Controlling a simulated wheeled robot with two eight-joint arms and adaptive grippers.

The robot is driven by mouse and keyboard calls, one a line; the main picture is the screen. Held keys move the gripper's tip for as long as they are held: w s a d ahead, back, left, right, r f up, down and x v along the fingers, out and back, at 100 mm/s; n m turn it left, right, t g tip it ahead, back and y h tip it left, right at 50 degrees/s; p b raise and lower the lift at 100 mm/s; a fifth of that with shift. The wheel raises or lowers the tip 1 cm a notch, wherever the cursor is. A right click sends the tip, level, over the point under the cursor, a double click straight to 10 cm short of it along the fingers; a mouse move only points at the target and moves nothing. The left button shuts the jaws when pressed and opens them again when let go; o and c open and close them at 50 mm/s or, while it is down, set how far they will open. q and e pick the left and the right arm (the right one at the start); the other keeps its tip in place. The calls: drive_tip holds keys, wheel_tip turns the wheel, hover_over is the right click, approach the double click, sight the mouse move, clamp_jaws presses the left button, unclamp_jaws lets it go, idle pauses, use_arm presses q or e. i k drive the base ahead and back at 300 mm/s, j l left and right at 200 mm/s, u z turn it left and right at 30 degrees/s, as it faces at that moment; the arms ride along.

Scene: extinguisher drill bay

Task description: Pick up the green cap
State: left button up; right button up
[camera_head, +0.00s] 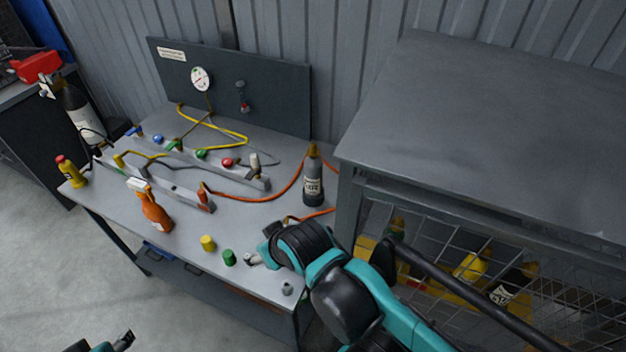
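A green cap (229,257) stands on the grey workbench (262,283) near its front edge, just right of a yellow cap (208,243). My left gripper (124,341) shows only in part at the bottom left edge, away from the bench.
An orange bottle (155,212) and a grey cylinder (313,181) stand on the bench. A rack (186,191) with coloured knobs and hoses lies behind. A small grey piece (287,289) is near the front right. A wire cage under a tall cabinet (480,110) is right.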

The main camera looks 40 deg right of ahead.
sight(229, 257)
drive_tip(key=i+j+z, duration=0.25)
drive_tip(key=z, duration=0.25)
drive_tip(key=i+j+z, duration=0.15)
drive_tip(key=j+z, duration=0.35)
drive_tip(key=i+j+z, duration=0.1)
drive_tip(key=j+z, duration=0.35)
drive_tip(key=l, duration=0.1)
